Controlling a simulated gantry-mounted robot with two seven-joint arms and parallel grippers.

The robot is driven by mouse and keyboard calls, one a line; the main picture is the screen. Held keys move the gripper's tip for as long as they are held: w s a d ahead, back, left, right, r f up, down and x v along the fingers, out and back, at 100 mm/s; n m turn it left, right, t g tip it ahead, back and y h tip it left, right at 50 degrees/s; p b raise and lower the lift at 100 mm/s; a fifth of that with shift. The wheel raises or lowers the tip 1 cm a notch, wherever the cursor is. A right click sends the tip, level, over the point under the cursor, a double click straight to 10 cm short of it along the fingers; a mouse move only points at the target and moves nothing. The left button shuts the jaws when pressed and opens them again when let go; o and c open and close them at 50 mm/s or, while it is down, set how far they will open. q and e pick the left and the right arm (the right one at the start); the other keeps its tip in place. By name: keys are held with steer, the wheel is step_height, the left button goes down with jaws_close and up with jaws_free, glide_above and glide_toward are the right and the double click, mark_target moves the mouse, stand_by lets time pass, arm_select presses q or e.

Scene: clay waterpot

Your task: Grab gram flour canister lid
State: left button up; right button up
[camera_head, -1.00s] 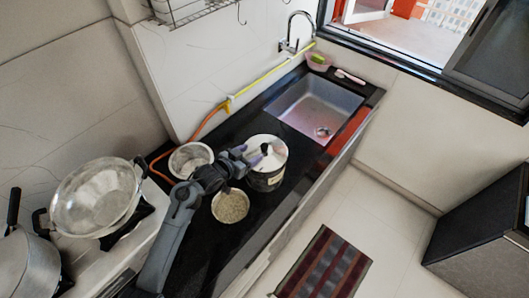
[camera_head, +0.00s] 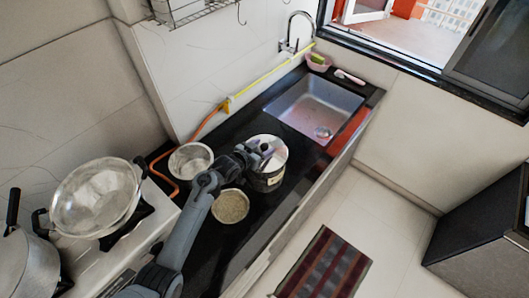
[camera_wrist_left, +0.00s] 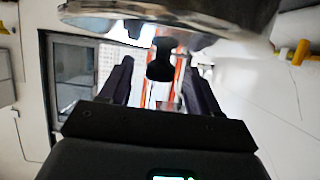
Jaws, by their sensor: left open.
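The canister (camera_head: 270,181) is a metal cylinder standing on the black counter. Its silvery lid (camera_head: 279,160) is on top; in the left wrist view the lid (camera_wrist_left: 175,14) crosses the top edge. The lid's black knob (camera_wrist_left: 160,62) sits between the two fingers of my left gripper (camera_wrist_left: 160,84), with visible gaps on both sides. In the head view my left gripper (camera_head: 263,149) is over the lid and hides part of it, including most of the knob. The left gripper is open. My right gripper is not in view.
A steel pot (camera_head: 190,160) and a bowl of grain-like contents (camera_head: 230,206) stand beside my left arm. The sink (camera_head: 315,106) lies beyond the canister. A stove with a large pan (camera_head: 95,198) is at the left. An orange hose (camera_head: 163,170) runs along the wall side.

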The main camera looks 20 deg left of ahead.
arm_select(q)
steer(key=c, duration=1.1)
jaws_close()
steer(key=shift+r, duration=0.25)
